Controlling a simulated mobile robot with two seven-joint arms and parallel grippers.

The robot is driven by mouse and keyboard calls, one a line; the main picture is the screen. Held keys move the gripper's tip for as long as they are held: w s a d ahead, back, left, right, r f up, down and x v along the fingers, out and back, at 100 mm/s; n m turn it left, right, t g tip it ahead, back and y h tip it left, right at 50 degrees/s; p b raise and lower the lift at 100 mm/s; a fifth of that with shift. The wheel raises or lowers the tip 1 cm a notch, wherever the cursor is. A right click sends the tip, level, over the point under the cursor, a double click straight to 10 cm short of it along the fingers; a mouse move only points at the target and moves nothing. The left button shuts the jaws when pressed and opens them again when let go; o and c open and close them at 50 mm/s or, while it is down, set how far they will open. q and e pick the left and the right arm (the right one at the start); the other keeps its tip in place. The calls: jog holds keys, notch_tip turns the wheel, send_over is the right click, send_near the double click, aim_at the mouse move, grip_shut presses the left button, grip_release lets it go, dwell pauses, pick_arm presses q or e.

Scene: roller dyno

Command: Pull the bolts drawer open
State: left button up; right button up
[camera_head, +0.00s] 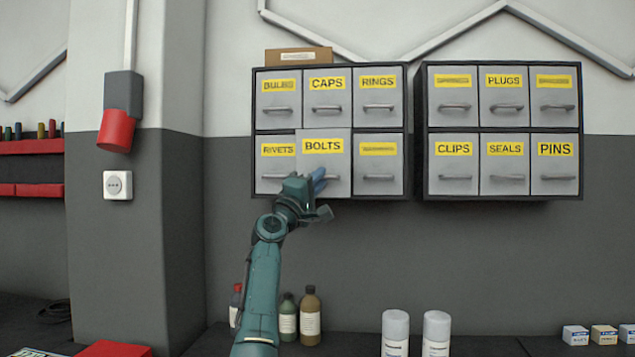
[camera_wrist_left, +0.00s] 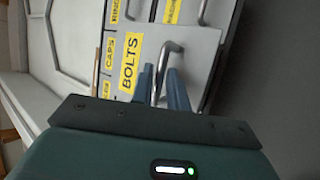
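The bolts drawer (camera_head: 340,165), grey with a yellow BOLTS label, is in the lower middle of the left cabinet (camera_head: 405,160). Its front stands out a little from its neighbours, so it is partly open. My left gripper (camera_head: 318,183) is at its handle and covers part of it in the head view. My right gripper is not in view.
A second drawer cabinet (camera_head: 503,130) hangs to the right. A cardboard box (camera_head: 299,56) sits on top of the left cabinet. Below, bottles (camera_head: 310,316) and white spray cans (camera_head: 395,332) stand on the dark bench. The space in front of the drawers looks clear apart from my arm.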

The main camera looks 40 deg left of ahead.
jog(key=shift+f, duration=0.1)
